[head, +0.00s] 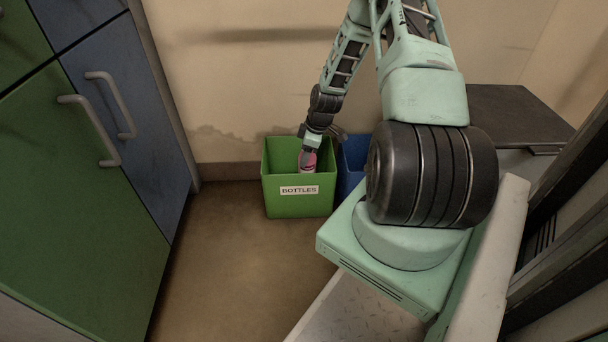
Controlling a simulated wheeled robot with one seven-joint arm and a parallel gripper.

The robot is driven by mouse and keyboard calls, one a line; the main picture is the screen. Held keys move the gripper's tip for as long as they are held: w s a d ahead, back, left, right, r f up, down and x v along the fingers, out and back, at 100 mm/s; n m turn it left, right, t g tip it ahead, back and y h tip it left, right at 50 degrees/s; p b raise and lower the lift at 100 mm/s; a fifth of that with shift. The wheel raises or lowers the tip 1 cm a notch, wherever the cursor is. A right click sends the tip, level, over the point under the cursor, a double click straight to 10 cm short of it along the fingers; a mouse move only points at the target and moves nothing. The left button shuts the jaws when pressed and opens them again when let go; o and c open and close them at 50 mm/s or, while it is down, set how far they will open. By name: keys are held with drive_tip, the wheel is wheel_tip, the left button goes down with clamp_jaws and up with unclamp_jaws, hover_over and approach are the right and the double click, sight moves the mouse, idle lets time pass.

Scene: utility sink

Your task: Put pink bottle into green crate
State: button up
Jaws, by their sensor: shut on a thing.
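The green crate (283,206) stands on the floor against the back wall, with a white "BOTTLES" label on its front. My gripper (308,157) points down over the crate's opening, toward its right side. It is shut on the pink bottle (307,167), which hangs within the crate's opening. The bottle's lower end is hidden behind the crate's front wall, so I cannot tell whether it touches the bottom.
A blue crate (352,161) stands just right of the green one, partly hidden by my arm. Green and blue cabinets (125,120) with handles line the left side. The brown floor (225,250) in front of the green crate is clear.

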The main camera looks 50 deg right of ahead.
wheel_tip(320, 180, down, 6)
drive_tip(key=b, duration=0.3)
drive_tip(key=shift+r, duration=0.1)
drive_tip(key=o, duration=1.3)
drive_tip(key=p+v, duration=0.5)
drive_tip(key=v, duration=0.2)
drive_tip(key=shift+s+d+r, duration=0.1)
drive_tip(key=shift+r, duration=0.2)
